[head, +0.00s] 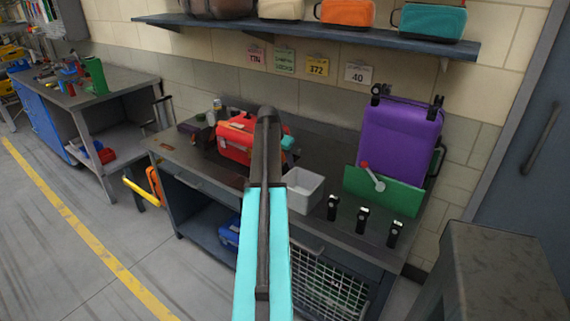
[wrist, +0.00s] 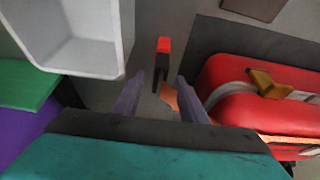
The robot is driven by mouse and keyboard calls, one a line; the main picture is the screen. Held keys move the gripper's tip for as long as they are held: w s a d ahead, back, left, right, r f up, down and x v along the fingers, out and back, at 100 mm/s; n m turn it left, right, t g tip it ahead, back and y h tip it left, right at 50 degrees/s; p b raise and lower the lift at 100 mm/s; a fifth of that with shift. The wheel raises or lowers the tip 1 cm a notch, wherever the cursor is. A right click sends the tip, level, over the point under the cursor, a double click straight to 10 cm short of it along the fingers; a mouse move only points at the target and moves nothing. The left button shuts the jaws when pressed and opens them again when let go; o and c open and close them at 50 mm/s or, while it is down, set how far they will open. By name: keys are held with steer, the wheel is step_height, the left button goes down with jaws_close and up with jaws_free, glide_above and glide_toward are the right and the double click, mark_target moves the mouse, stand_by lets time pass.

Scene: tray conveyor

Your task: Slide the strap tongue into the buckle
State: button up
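The red case (head: 236,140) stands on the workbench, and it fills the right of the wrist view (wrist: 225,75). A small black piece with a red end (wrist: 163,62), which looks like the buckle, lies beside the case, ahead of my fingers. An orange strap (wrist: 171,96) shows partly between the fingers, and an orange band runs along the case's lower side. A brass-coloured piece (wrist: 268,84) sits on top of the case; I cannot tell whether it is the tongue. My gripper (wrist: 157,88) is open, its fingers apart, with nothing clearly held. In the head view my arm hides part of the case.
A white bin (wrist: 75,45) stands close to the left of my gripper. A green panel (head: 385,192) and a purple suitcase (head: 400,140) are at the bench's right, with several small black items (head: 362,220) in front. A shelf (head: 310,38) hangs above.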

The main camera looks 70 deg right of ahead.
steer(key=b+v, duration=0.2)
steer(key=v, duration=1)
steer(key=shift+a+r, duration=0.15)
steer(key=shift+r, duration=0.05)
stand_by(0.7)
